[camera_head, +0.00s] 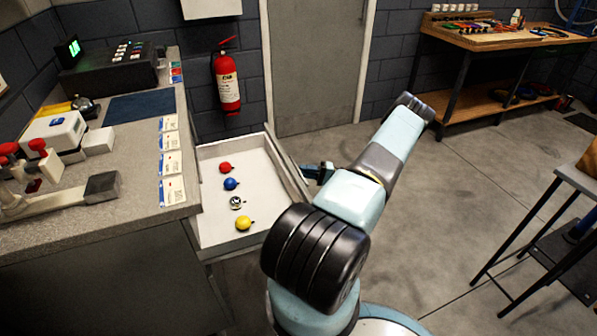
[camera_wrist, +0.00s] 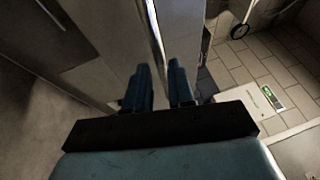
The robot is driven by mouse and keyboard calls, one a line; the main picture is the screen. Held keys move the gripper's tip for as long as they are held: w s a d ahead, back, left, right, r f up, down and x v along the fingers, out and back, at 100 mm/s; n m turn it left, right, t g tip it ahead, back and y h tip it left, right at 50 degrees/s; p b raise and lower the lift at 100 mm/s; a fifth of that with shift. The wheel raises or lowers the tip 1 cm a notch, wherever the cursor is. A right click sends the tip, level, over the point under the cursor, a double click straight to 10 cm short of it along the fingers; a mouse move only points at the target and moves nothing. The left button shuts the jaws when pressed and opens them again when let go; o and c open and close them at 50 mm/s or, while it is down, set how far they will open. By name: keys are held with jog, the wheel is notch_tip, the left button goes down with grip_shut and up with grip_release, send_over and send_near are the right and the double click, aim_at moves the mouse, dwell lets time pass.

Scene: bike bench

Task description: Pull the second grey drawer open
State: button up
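A drawer (camera_head: 292,178) stands pulled out from the bench on the left, with its pale inside showing. I cannot tell from here whether it is the second one. Its front is at the right, beside my gripper (camera_head: 318,172). In the wrist view, the two blue fingers of my gripper (camera_wrist: 160,85) stand close together on either side of a narrow bright bar (camera_wrist: 156,35), which looks like the drawer's handle. The fingers seem shut on it, though the contact itself is partly hidden. Any lower drawers are hidden below the open one in the head view.
Red, blue, silver and yellow balls lie in the drawer, the yellow one (camera_head: 243,223) nearest. The bench top (camera_head: 140,185) holds cards and tools. A fire extinguisher (camera_head: 227,82) hangs behind. A stool (camera_head: 560,230) stands at right; the floor (camera_head: 440,190) between is clear.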

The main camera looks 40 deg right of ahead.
jog(key=v, duration=1)
jog(key=shift+s+d+f, duration=0.2)
jog(key=shift+d, duration=0.1)
jog(key=w+a+r+n+g, duration=0.2)
jog(key=w+a+r+g, duration=0.3)
jog(key=r, duration=0.4)
jog(key=w+a+r+n+g, duration=0.2)
jog(key=w+a+r+g, duration=0.25)
jog(key=r, duration=0.55)
jog(key=w+a+r+n+g+h, duration=0.1)
jog(key=a+r+n+g+h, duration=0.35)
jog(key=a+r, duration=1.25)
jog(key=s+a+r+h, duration=0.7)
jog(key=s+a+r, duration=0.1)
jog(key=a+r, duration=0.55)
jog(key=s+a+r+t+h, duration=0.1)
jog(key=s+a+r+t, duration=0.1)
jog(key=s, duration=0.4)
jog(key=s+a+r+t+h, duration=0.1)
jog(key=s+a+t, duration=0.1)
jog(key=s, duration=0.4)
jog(key=s+a+r+n+t+h, duration=0.1)
jog(key=s+a+r+t, duration=0.1)
jog(key=s+a, duration=0.2)
jog(key=shift+s+a+r, duration=0.3)
jog(key=shift+s+a, duration=0.05)
jog(key=shift+s, duration=0.6)
